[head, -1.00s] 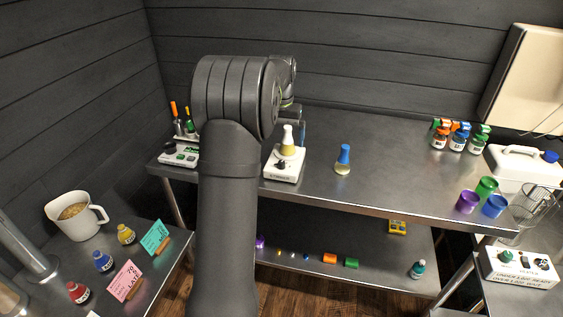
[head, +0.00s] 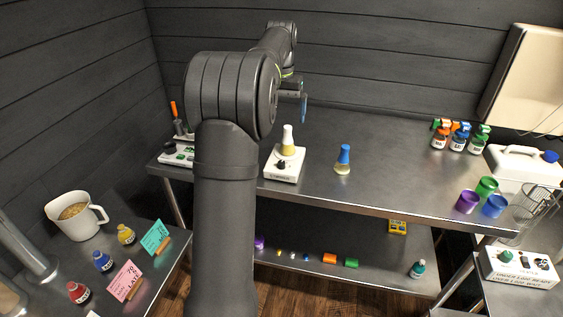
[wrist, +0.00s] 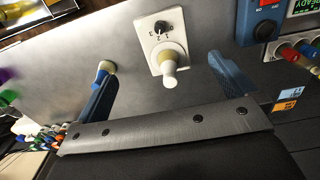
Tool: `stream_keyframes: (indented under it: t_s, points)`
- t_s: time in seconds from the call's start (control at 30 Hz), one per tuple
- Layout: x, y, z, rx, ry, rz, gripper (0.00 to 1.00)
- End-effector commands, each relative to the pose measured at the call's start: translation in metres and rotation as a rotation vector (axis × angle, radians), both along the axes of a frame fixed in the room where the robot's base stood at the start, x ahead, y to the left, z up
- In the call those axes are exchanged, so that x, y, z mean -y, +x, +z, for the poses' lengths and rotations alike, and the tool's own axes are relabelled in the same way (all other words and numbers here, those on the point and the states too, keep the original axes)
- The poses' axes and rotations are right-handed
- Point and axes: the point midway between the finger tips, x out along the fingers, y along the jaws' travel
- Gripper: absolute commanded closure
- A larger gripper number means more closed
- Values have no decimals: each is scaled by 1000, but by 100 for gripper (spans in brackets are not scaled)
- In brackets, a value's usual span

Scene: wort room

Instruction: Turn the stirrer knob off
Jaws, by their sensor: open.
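The stirrer (head: 285,165) is a white box on the steel bench, with a flask of yellow liquid (head: 288,146) standing on its plate. Its black knob (head: 281,164) is on the front part of the box. In the wrist view the knob (wrist: 161,27) shows with numbers beside it, at the top middle; which setting it points to is too small to tell. My gripper (head: 303,105) is up behind and above the stirrer, clear of it. In the wrist view its two blue fingers stand wide apart, open and empty (wrist: 165,80), with the flask between them in the picture.
A flask with a blue stopper (head: 343,160) stands right of the stirrer. A device with an orange-handled tool (head: 178,152) stands at the left. Bottles (head: 460,137) and coloured cups (head: 480,199) are at the right. The bench's middle (head: 390,165) is clear.

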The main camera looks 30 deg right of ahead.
Motion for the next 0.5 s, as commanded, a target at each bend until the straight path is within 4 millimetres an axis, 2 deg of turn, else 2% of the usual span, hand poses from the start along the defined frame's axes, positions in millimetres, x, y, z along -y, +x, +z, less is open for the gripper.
stream_keyframes:
  t_s: [0.17, 0.43, 0.5]
  points:
    - [0, 0, 14, -1, 1, 0, 0]
    - [0, 0, 16, -1, 1, 0, 0]
    - [0, 0, 16, -1, 1, 0, 14]
